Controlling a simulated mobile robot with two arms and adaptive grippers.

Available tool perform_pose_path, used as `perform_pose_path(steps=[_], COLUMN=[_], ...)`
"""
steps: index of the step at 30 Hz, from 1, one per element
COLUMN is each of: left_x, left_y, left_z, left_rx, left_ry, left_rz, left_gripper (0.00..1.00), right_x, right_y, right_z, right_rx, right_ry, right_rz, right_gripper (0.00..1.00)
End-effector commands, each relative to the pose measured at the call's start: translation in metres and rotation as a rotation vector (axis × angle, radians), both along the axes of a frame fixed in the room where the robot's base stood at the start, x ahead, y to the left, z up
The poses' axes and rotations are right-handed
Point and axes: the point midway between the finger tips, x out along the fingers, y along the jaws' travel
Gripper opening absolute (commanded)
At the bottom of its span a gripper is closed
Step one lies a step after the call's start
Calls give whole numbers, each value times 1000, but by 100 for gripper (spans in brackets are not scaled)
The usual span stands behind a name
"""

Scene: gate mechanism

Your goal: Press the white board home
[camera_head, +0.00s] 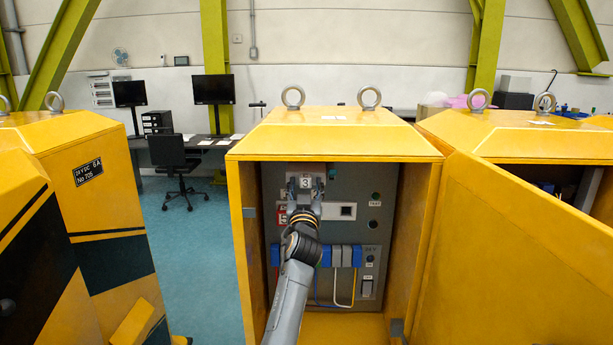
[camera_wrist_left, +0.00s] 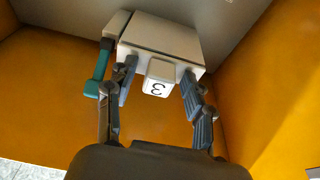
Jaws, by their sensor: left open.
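The white board (camera_head: 305,181) with a "3" label is at the upper left of the grey panel inside the open yellow cabinet. In the left wrist view the white board (camera_wrist_left: 165,36) sticks out from the grey panel, with its "3" tab (camera_wrist_left: 157,78) facing me. My left gripper (camera_head: 305,190) is right in front of it. In the wrist view its fingers (camera_wrist_left: 158,82) are apart, one on each side of the tab, close to the board's front edge. Whether they touch it is not clear. My right gripper is not in view.
The yellow cabinet (camera_head: 236,225) has walls close around the panel. Below my gripper are blue blocks (camera_head: 345,256) with wires. A second red-framed label (camera_head: 282,216) is partly behind my arm. A teal-handled part (camera_wrist_left: 97,72) sits beside the board. An open yellow door (camera_head: 510,260) stands at the right.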

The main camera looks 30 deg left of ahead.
Motion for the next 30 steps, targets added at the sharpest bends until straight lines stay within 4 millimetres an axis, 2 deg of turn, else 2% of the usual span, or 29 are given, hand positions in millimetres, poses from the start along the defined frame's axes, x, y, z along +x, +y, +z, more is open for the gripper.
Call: perform_pose_path(steps=[4, 9, 12, 29, 30], left_x=[0, 0, 0, 3, 3], left_y=[0, 0, 0, 1, 1], left_z=[0, 0, 0, 1, 1], left_rx=[-1, -1, -1, 1, 1], left_ry=[-1, -1, -1, -2, -2], left_rz=[0, 0, 0, 0, 0], left_gripper=[51, 16, 0, 0, 34], right_x=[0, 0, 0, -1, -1], right_y=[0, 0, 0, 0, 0], right_z=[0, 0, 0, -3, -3], right_rx=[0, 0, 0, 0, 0], right_ry=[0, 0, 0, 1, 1], right_rz=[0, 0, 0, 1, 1], right_gripper=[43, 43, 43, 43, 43])
